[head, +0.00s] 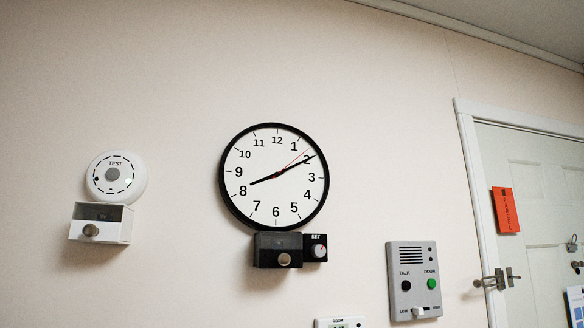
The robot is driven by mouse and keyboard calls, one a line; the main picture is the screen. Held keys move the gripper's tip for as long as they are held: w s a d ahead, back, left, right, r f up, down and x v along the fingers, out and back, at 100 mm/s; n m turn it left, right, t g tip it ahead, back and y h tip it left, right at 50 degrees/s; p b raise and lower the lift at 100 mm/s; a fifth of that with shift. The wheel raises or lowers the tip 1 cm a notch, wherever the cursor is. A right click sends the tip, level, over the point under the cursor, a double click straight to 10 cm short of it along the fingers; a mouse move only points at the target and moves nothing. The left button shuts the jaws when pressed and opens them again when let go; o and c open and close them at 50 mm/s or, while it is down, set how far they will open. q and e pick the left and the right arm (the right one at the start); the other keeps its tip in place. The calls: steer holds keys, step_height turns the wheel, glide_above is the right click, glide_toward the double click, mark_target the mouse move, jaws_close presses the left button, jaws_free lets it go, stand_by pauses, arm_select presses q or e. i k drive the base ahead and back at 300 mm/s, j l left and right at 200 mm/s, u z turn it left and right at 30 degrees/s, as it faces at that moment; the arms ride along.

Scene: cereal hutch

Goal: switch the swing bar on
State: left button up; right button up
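At the right edge a pale door (548,190) stands in a white frame (466,140). A metal fitting that looks like the swing bar (490,282) sits on the frame's left upright, at about the height of a small metal piece (512,276) on the door's edge. They look close together, but at this size I cannot tell whether the bar is engaged. Neither of my grippers is in view.
A round clock (275,178) hangs mid-wall above a black box (278,250) and a SET knob (318,250). A grey intercom panel (414,280) is left of the door. A white TEST alarm (116,178) and white box (101,223) are at left. A red tag (506,210) hangs on the door.

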mark_target(477, 283)
steer(key=l+z, duration=0.15)
steer(key=l, duration=0.4)
steer(key=l+z, duration=0.15)
steer(key=l, duration=0.4)
steer(key=i+l+z, duration=0.2)
steer(key=l, duration=0.3)
steer(key=l+z, duration=0.15)
steer(key=l, duration=0.4)
